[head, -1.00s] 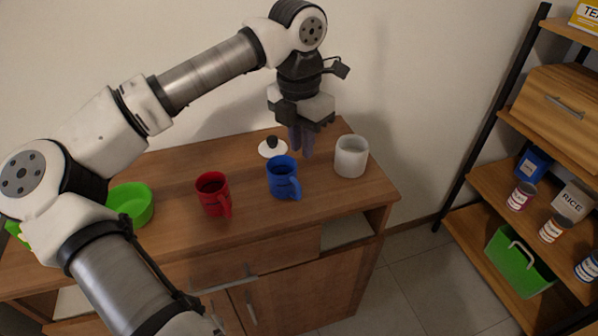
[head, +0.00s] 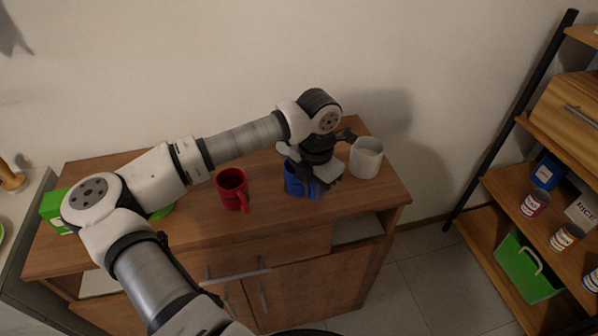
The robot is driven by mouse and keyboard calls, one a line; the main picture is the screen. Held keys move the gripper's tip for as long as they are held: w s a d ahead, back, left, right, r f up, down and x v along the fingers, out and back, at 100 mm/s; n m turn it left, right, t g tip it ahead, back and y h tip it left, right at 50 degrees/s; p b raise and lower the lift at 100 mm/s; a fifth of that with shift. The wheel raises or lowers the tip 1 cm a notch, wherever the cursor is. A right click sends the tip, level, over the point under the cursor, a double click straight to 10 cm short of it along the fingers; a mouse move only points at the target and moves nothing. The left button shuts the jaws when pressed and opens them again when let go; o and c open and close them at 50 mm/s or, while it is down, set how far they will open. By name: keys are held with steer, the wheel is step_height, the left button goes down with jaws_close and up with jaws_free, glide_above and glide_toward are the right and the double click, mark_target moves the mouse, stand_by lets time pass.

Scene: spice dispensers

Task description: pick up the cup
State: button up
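Three cups stand upright on the wooden cabinet top: a red mug (head: 231,187), a blue mug (head: 292,182) and a white-grey cup (head: 367,158). My gripper (head: 315,190) points down at the blue mug and covers much of it, including its handle side. The bluish-grey fingers overlap the mug's right part in the picture. I cannot tell whether they are around it, inside it or in front of it, nor whether they are open or shut.
The wooden cabinet (head: 120,230) stands against a white wall. My arm crosses above its left part and hides most of a green bowl (head: 163,212). A green box (head: 55,206) is at the far left. A shelf rack with cans and a green bin (head: 525,268) stands at right.

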steer(key=shift+f, duration=0.45)
steer(key=shift+c, duration=0.4)
jaws_close()
steer(key=shift+r, duration=0.25)
